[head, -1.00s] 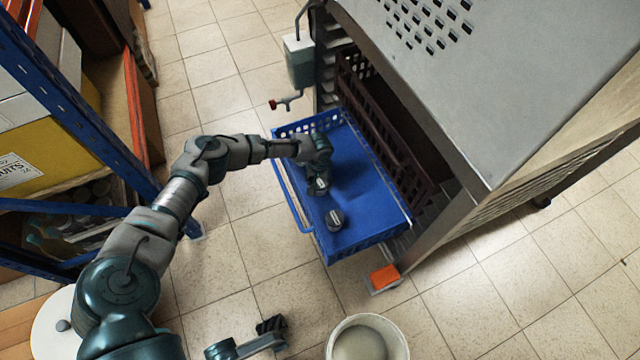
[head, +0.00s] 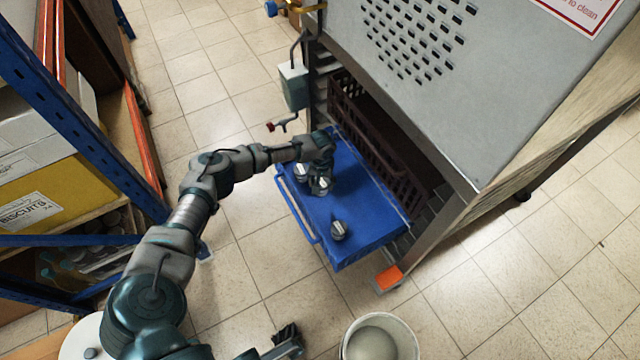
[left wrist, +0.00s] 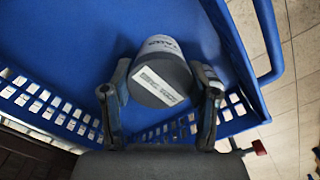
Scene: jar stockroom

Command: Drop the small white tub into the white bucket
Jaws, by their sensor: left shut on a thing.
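My left gripper (head: 312,180) is low inside the blue crate. In the left wrist view its two fingers stand on either side of a small tub (left wrist: 165,80) and are shut on it. The tub has a pale body and a grey lid with a white label. In the head view, pale shapes show close together at the gripper, and I cannot tell tub from fingers there. The white bucket (head: 413,352) stands on the floor at the bottom edge, partly cut off. My right gripper (head: 288,335) is a small dark shape left of the bucket; its jaws are unclear.
The blue crate (head: 370,240) sticks out from a grey metal cabinet (head: 450,120). Another small jar (head: 339,231) stands in it, nearer the bucket. A blue-framed shelf (head: 80,110) is on the left. An orange block (head: 388,278) is by the crate's near corner. Tiled floor is open around.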

